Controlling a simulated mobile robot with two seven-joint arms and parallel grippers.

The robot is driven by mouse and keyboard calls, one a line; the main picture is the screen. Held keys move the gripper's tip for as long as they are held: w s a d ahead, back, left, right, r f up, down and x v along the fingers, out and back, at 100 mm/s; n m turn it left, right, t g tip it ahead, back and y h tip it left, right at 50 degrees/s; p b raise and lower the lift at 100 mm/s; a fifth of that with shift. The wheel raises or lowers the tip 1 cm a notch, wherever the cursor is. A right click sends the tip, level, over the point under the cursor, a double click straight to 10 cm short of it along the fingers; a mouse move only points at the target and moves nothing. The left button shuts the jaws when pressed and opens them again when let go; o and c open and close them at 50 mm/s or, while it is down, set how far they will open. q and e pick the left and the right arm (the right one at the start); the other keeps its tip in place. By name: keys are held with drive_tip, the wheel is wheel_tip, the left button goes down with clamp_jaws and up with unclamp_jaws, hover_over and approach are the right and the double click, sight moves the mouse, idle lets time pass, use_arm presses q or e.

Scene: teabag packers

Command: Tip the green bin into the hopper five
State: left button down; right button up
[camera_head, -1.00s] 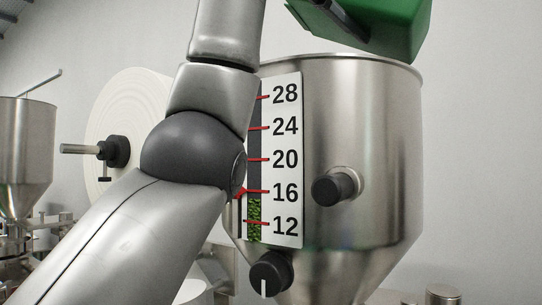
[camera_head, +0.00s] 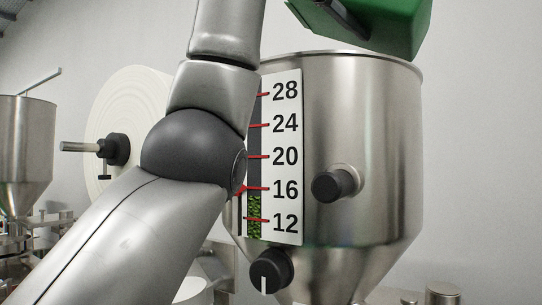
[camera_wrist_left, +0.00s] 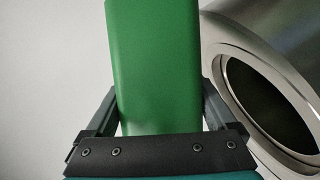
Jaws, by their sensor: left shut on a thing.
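The green bin (camera_head: 375,22) is above the steel hopper (camera_head: 385,140), partly cut off by the top edge of the head view. It hangs tilted over the hopper's rim. In the left wrist view the bin (camera_wrist_left: 155,60) stands between the two fingers of my left gripper (camera_wrist_left: 157,108), which is shut on it. A round steel rim with a dark opening (camera_wrist_left: 280,105) lies to the right of the bin there. The hopper's gauge (camera_head: 288,160) shows green contents (camera_head: 254,217) to just below 16. The bin's inside is hidden. My right gripper is not in view.
A black knob (camera_head: 336,185) sticks out of the hopper's front, and a dial (camera_head: 270,268) sits below the gauge. A large white roll (camera_head: 118,120) and another steel hopper (camera_head: 25,150) stand at the left. My left arm covers part of the view.

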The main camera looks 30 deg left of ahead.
use_arm(q)
drive_tip(key=shift+f+n+b, duration=0.2)
drive_tip(key=shift+n+b, duration=0.2)
drive_tip(key=shift+b, duration=0.2)
drive_tip(key=shift+d, duration=0.1)
idle(1.0)
drive_tip(key=shift+f+n+h+b, duration=0.3)
drive_tip(key=shift+n+b, duration=0.1)
drive_tip(key=shift+b, duration=0.3)
drive_tip(key=shift+t, duration=0.3)
idle(0.6)
drive_tip(key=shift+f+n+b, duration=0.25)
drive_tip(key=shift+n+b, duration=0.15)
drive_tip(key=shift+b, duration=0.25)
idle(0.9)
drive_tip(key=shift+f+n+b, duration=0.3)
drive_tip(key=shift+n+b, duration=0.2)
drive_tip(key=shift+b, duration=0.2)
